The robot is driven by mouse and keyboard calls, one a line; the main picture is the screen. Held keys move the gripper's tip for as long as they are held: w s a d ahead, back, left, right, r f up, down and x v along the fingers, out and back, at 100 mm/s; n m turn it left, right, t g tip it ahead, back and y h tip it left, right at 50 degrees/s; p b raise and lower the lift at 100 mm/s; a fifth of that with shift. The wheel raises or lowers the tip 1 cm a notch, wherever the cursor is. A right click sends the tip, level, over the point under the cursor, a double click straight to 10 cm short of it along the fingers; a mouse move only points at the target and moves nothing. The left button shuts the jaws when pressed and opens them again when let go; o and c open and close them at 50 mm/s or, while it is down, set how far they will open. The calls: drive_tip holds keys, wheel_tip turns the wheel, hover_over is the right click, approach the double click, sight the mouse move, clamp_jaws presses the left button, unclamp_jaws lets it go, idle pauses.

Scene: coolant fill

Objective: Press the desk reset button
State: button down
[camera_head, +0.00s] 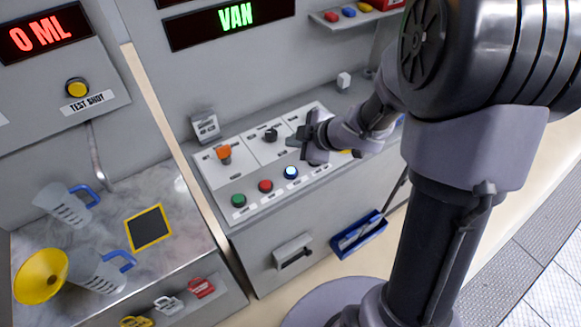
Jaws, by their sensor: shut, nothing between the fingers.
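The control desk (225,181) carries a row of push buttons along its front: a green button (238,200), a red button (265,186) and a lit blue button (291,172). A yellow part (346,152) shows farther right, partly hidden by my arm. The button labels are too small to read, so I cannot tell which one is reset. My gripper (304,140) is shut and empty. It appears over the desk, just behind and right of the blue button; whether it touches anything is unclear.
An orange knob (224,153) and a black knob (270,135) stand behind the buttons. A blue tray (359,234) hangs on the desk front beside a handle (293,251). On the left counter are jugs (97,270), a yellow funnel (40,276) and a yellow-edged black pad (148,227).

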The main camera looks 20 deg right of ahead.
drive_tip(key=shift+f, duration=0.1)
drive_tip(key=b, duration=0.9)
hover_over(293, 172)
wheel_tip(293, 172, down, 8)
drive_tip(key=shift+s+r, duration=0.1)
drive_tip(key=shift+d+f, duration=0.1)
drive_tip(key=shift+f, duration=0.25)
drive_tip(key=shift+f, duration=0.15)
idle(0.9)
drive_tip(key=shift+f, duration=0.3)
drive_tip(key=shift+f+b, duration=0.5)
drive_tip(key=shift+b, duration=0.05)
idle(0.5)
drive_tip(key=shift+r, duration=0.1)
drive_tip(key=shift+r+p, duration=0.9)
drive_tip(key=shift+p, duration=0.15)
